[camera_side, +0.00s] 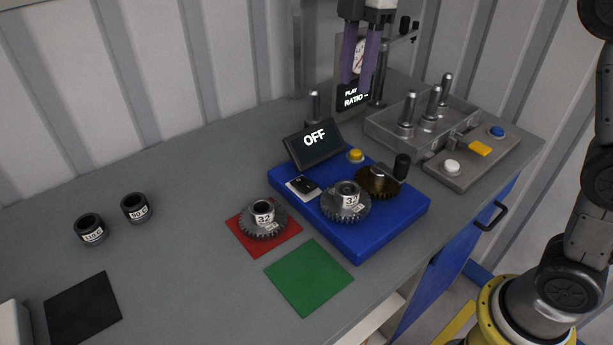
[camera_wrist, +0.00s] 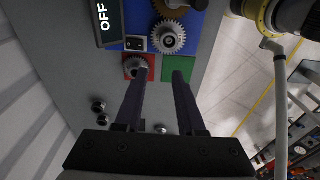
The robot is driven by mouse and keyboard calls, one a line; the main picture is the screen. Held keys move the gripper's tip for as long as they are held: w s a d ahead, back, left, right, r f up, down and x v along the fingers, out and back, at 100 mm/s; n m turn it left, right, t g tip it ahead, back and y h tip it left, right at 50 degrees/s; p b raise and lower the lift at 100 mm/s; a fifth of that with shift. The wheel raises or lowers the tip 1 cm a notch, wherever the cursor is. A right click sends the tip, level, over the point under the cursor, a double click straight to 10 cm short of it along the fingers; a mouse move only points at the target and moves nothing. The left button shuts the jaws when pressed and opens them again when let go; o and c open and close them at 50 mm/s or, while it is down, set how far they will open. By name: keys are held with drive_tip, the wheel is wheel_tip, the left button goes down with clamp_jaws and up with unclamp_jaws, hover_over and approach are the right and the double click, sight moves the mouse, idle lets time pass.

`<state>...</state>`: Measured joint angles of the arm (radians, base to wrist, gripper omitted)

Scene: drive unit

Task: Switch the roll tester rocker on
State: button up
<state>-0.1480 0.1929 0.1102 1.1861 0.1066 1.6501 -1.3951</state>
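The roll tester is a blue base (camera_side: 378,232) with a tilted dark display (camera_side: 314,143) reading OFF. Its rocker (camera_side: 304,186) is a small black switch on a pale plate, left of the gear marked 32 (camera_side: 347,203) on the base. The rocker also shows in the wrist view (camera_wrist: 136,43), below the display. My gripper (camera_side: 358,86) hangs high above the back of the bench, apart from the rocker. Its two purple fingers, in the wrist view (camera_wrist: 159,76), are spread with nothing between them.
A second 32 gear (camera_side: 263,219) sits on a red square, beside a green square (camera_side: 309,277). A brown gear (camera_side: 377,183), yellow button (camera_side: 355,155) and black post (camera_side: 401,166) share the base. A grey fixture with upright pins (camera_side: 408,112) stands right. Two dark rings (camera_side: 90,229) stand left.

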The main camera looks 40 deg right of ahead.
sight(309, 188)
drive_tip(key=shift+g+h, duration=0.3)
drive_tip(key=w+f, duration=0.1)
drive_tip(key=w+a+f, duration=0.1)
drive_tip(key=w, duration=0.2)
drive_tip(key=shift+a+f, duration=0.35)
drive_tip(key=shift+f, duration=0.05)
drive_tip(key=c, duration=0.5)
drive_tip(key=shift+g+h, duration=0.3)
drive_tip(key=shift+g, duration=0.1)
drive_tip(key=w+a+f, duration=0.2)
drive_tip(key=f, duration=0.1)
drive_tip(key=w+a+f, duration=0.1)
drive_tip(key=f, duration=0.1)
drive_tip(key=shift+w+f, duration=0.25)
drive_tip(key=shift+w, duration=0.1)
clamp_jaws()
drive_tip(key=shift+a+f, duration=0.3)
drive_tip(key=shift+f, duration=0.2)
drive_tip(key=shift+f, duration=0.1)
drive_tip(key=f, duration=0.4)
drive_tip(key=s+f, duration=0.1)
drive_tip(key=f, duration=0.4)
drive_tip(key=s+f, duration=0.1)
drive_tip(key=f, duration=0.3)
drive_tip(key=shift+s+f, duration=0.15)
drive_tip(key=shift+f, duration=0.2)
